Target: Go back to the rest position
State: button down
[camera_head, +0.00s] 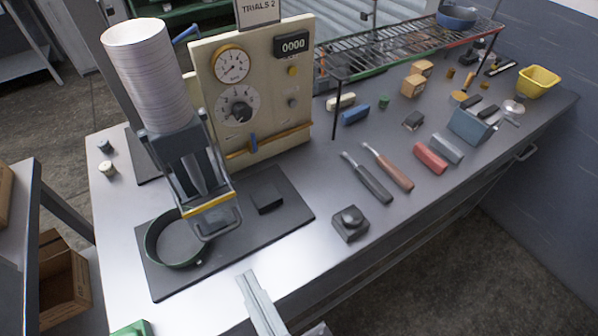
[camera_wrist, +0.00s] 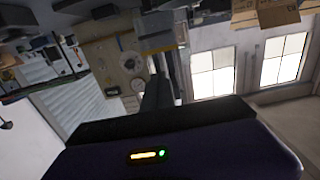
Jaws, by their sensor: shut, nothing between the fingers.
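My gripper (camera_head: 248,280) reaches in from the bottom edge of the head view, pale grey. Its fingers are together with nothing between them, in front of the dark mat and apart from it. In the wrist view the dark gripper body fills the bottom. A round dark pan with a green rim (camera_head: 150,246) sits on the left part of the black mat (camera_head: 285,222). A dark frame with a yellow edge (camera_head: 208,204), below a white ribbed column (camera_head: 150,65), stands over the pan's right side and hides part of it.
A beige panel with gauges (camera_head: 270,95) stands behind the mat. A small dark block (camera_head: 267,197) lies on the mat. A black block with a knob (camera_head: 350,223), two handled tools (camera_head: 388,166), a red block (camera_head: 430,158) and a yellow bowl (camera_head: 538,82) are to the right.

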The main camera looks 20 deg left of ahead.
jog(key=d+f+m+t+h, duration=0.3)
jog(key=d+m+t+h, duration=0.25)
jog(key=d, duration=1.25)
jog(key=s+d+f+m+g+h, duration=0.1)
jog(key=s+d+f+m+h, duration=0.1)
jog(key=s+d+f+h, duration=0.1)
jog(key=s+d+f+m+g+h, duration=0.1)
jog(key=s+d+f+m+h, duration=0.1)
jog(key=s+d, duration=0.5)
jog(key=d+f+h, duration=0.1)
jog(key=d+h, duration=0.1)
jog(key=d, duration=0.1)
jog(key=shift+s+h, duration=0.35)
